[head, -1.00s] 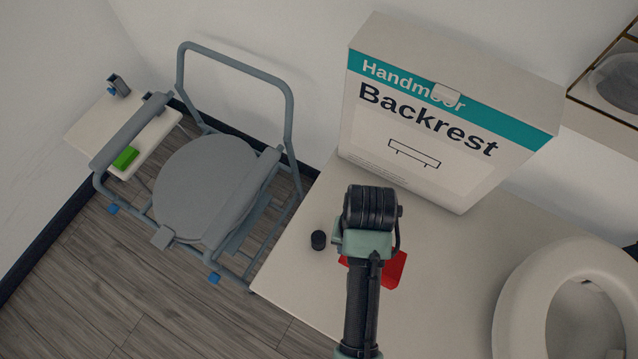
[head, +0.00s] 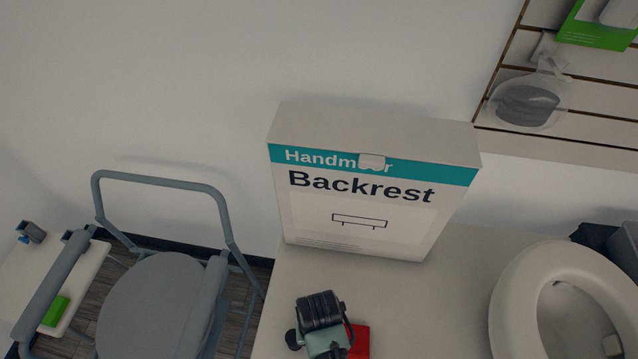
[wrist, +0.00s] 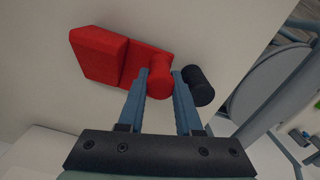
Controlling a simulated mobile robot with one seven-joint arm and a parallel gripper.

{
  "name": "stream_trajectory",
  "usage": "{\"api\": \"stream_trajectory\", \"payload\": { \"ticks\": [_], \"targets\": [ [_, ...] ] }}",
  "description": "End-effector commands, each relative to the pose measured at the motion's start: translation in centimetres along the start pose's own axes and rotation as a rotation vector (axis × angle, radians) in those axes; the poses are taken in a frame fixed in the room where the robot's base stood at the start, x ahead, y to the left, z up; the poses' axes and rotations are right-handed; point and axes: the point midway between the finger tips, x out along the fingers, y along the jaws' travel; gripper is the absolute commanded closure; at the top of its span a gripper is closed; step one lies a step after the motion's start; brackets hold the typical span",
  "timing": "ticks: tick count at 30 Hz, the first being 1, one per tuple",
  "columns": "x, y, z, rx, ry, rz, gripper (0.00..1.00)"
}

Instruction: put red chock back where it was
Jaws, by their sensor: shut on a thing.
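The red chock (wrist: 101,52) shows in the wrist view as a thick block with a thinner plate and a rounded knob at one end. My gripper (wrist: 161,73) is shut on that knob, with one finger on each side. In the head view, part of the red chock (head: 359,343) shows to the right of my wrist, over the pale tabletop, and my fingertips are hidden. I cannot tell whether the chock touches the surface.
A black cylinder (wrist: 198,86) stands just outside my right finger. A Backrest box (head: 365,210) stands behind. A white ring-shaped seat (head: 515,300) is at right. A grey commode chair (head: 150,300) and a side table with a green block (head: 55,311) are at left.

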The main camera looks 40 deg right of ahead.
Motion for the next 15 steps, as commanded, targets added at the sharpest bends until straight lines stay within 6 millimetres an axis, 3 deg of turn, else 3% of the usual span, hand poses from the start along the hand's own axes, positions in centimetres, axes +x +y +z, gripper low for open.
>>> {"api": "stream_trajectory", "payload": {
  "ticks": [12,13,15],
  "targets": [
    [0.53,-0.02,-0.09,0.0,0.002,0.0,1.0],
    [0.49,-0.01,-0.05,0.0,0.001,0.0,0.61],
    [0.47,-0.01,-0.04,0.0,0.001,0.0,0.54]
  ]
}}
